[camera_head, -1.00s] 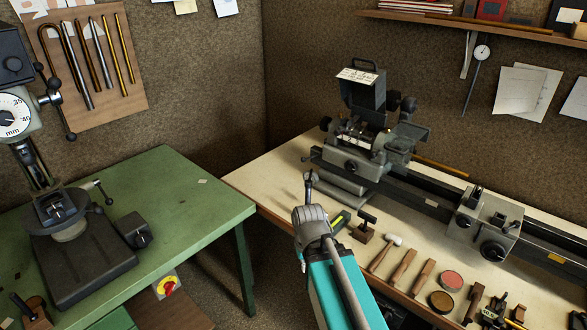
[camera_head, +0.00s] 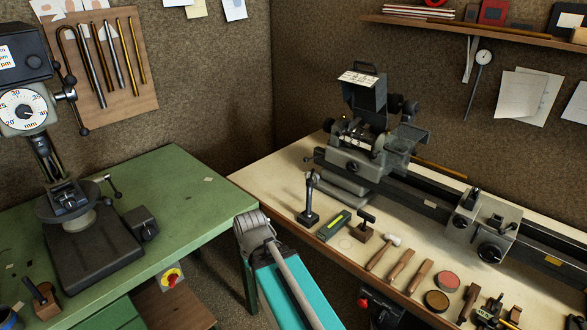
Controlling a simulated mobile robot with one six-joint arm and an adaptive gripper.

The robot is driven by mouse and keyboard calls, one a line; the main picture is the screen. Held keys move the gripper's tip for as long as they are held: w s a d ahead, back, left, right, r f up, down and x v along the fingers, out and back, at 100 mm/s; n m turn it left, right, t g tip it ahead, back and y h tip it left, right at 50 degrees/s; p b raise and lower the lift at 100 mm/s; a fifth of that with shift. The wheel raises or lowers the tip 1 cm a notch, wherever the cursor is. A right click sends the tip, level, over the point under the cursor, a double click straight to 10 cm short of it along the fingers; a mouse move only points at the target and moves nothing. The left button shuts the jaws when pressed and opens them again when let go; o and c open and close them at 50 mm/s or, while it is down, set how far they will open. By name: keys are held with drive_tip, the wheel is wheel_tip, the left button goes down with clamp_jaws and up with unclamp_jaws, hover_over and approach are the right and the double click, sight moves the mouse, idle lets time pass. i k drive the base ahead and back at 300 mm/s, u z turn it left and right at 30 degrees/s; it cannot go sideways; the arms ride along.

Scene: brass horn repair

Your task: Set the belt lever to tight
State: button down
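The small lathe (camera_head: 356,165) stands on the cream-topped bench at the right. Its cover (camera_head: 365,94) is raised, with a pale chart plate on top. Small levers and knobs show around the headstock, but I cannot tell which is the belt lever or how it is set. A dark upright post with a ball top (camera_head: 311,195) stands on the bench left of the lathe. My teal arm with its grey joint rises at the bottom middle, in front of the gap between the benches. My gripper is not visible.
A green bench (camera_head: 185,195) with a drill press (camera_head: 95,245) is on the left. Hammers, files and round tins lie along the front of the cream bench (camera_head: 275,190).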

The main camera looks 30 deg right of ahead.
sight(306, 159)
drive_tip(key=u, duration=0.05)
drive_tip(key=k, duration=1)
drive_tip(key=z, duration=0.6)
drive_tip(key=i, duration=1)
